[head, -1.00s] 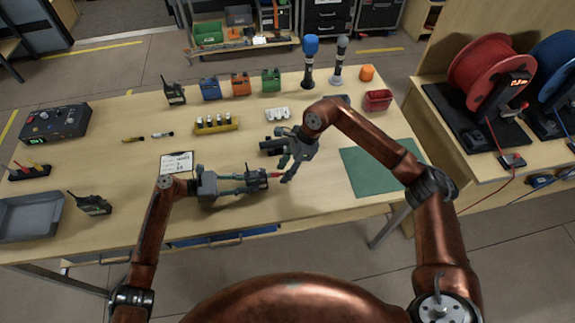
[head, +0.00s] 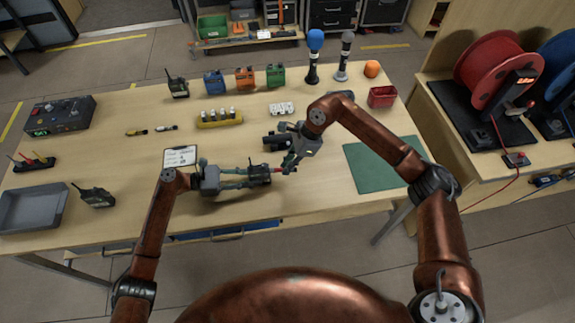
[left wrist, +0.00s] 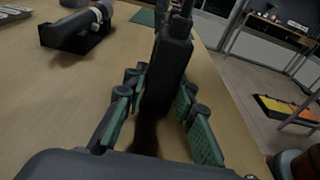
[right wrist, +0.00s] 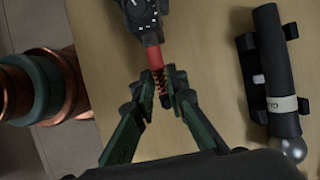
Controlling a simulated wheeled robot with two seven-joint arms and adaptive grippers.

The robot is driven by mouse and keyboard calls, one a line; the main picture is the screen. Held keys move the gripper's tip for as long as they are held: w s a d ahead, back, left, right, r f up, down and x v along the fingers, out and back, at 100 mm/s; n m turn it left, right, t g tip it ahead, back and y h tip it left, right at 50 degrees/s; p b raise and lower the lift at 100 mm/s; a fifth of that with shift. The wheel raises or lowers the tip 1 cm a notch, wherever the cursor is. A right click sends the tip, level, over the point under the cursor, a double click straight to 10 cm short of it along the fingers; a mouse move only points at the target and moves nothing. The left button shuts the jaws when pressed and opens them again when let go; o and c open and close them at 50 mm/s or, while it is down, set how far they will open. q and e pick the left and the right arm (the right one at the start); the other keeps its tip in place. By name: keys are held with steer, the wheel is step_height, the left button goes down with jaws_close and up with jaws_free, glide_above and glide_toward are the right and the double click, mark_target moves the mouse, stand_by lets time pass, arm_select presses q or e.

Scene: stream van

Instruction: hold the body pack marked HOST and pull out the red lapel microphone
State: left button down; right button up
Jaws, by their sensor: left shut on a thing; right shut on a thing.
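The black body pack (head: 259,174) is held in my left gripper (head: 248,176) above the near middle of the table. It also shows in the left wrist view (left wrist: 168,75), between the two fingers. Its marking cannot be read. The red microphone plug (right wrist: 154,58) sticks out of the end of the pack (right wrist: 138,12) in the right wrist view. My right gripper (right wrist: 158,88) is shut on the red plug, and a ribbed part shows between its fingertips. The plug appears to be still against the pack; the exact joint is hard to see.
A black handheld microphone in a cradle (right wrist: 276,80) lies close beside my right gripper. A clipboard (head: 180,157), a yellow battery holder (head: 219,119) and a green mat (head: 380,163) lie around. Several coloured packs (head: 245,78) stand at the back.

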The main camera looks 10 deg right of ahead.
jaws_close()
steer(key=shift+d, duration=1.3)
steer(key=shift+d, duration=1.4)
arm_select(q)
steer(key=c, duration=1.5)
jaws_free()
